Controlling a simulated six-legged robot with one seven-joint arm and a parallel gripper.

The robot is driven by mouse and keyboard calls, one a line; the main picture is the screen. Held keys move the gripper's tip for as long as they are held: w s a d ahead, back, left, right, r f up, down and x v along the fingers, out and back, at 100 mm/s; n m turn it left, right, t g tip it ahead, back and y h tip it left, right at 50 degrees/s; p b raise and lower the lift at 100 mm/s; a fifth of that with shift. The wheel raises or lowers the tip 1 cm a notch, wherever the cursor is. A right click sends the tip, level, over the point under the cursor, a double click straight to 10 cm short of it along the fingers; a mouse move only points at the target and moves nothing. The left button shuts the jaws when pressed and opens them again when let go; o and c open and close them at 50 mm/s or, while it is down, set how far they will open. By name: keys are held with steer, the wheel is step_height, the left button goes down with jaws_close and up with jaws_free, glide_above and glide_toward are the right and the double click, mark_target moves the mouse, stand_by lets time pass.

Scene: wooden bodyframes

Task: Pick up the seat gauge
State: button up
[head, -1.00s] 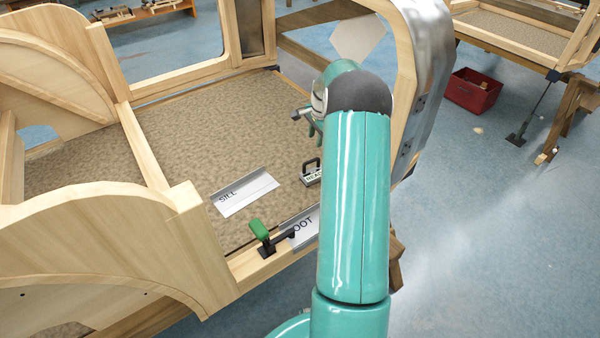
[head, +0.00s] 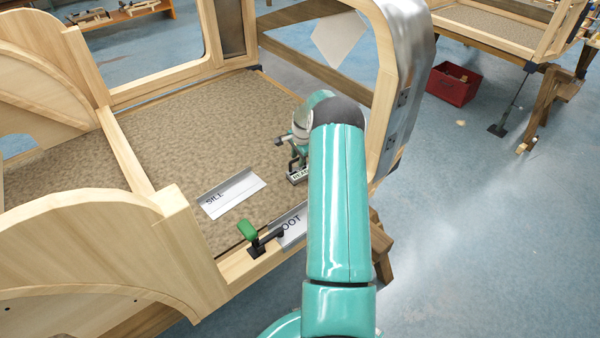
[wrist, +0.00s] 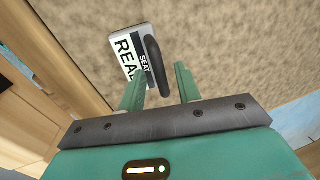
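The seat gauge is a small white plate with a black loop handle, lettered SEAT and REA. In the wrist view the seat gauge (wrist: 128,52) lies on the speckled floor panel, with its handle between or just beyond my fingertips. My gripper (wrist: 159,86) is open, one green finger on each side of the handle's near end. I cannot tell whether either finger touches it. In the head view the gauge (head: 298,177) shows under my gripper (head: 296,158), partly hidden by it and my arm.
A metal SILL plate (head: 233,194) lies on the panel to the left. A FOOT-like plate, partly hidden, (head: 290,229) sits at the front rail beside a green-handled clamp (head: 249,230). A curved metal-faced post (head: 410,80) rises at right. Wooden rails edge the panel.

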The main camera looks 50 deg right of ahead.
steer(key=shift+w+f, duration=0.2)
steer(key=shift+f, duration=0.55)
jaws_close()
steer(key=shift+r, duration=0.15)
